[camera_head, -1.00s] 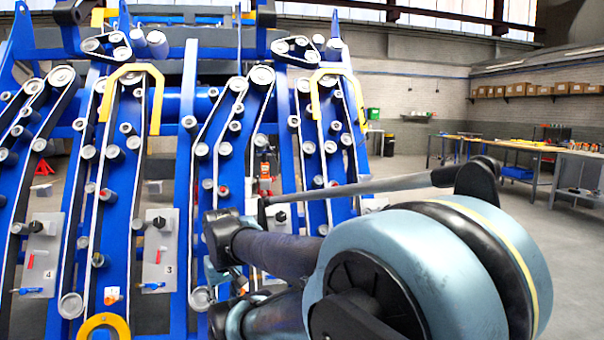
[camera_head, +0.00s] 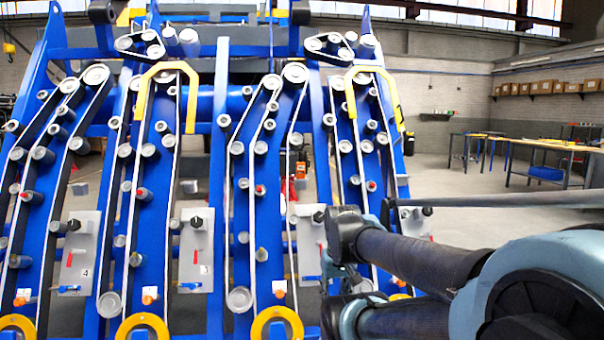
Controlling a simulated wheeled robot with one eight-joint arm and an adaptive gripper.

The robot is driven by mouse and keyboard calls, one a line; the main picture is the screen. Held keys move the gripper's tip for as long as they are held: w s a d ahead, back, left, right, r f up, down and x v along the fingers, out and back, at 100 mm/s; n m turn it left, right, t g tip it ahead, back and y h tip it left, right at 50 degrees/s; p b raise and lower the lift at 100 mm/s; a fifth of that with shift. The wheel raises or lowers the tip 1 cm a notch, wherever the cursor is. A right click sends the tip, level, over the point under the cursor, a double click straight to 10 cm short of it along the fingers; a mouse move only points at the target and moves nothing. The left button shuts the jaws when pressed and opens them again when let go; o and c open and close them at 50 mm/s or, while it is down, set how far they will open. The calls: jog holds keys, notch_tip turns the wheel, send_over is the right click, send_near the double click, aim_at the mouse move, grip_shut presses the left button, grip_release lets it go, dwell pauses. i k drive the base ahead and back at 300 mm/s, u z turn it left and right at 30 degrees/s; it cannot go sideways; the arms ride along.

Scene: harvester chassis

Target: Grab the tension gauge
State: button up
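I cannot make out a tension gauge for certain. A small orange and black item (camera_head: 297,158) shows between the blue rails of the harvester chassis, right of centre, but it is too small to identify. The blue chassis (camera_head: 217,180) fills the left and middle of the head view, with belts and grey rollers on its rails. My arm's dark and teal links reach in from the lower right, in front of the chassis's right side. My gripper is not visible, so its state does not show.
Grey plates with black knobs and red levers, one plate (camera_head: 196,255) near the middle, are fixed along the chassis. Yellow rings (camera_head: 143,326) line its lower edge. Workbenches (camera_head: 545,150) and shelf boxes (camera_head: 540,87) stand at the right. Open floor lies between chassis and benches.

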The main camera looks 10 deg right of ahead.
aim_at(300, 165)
jog(key=z, duration=0.1)
jog(key=i, duration=1)
jog(key=u, duration=0.1)
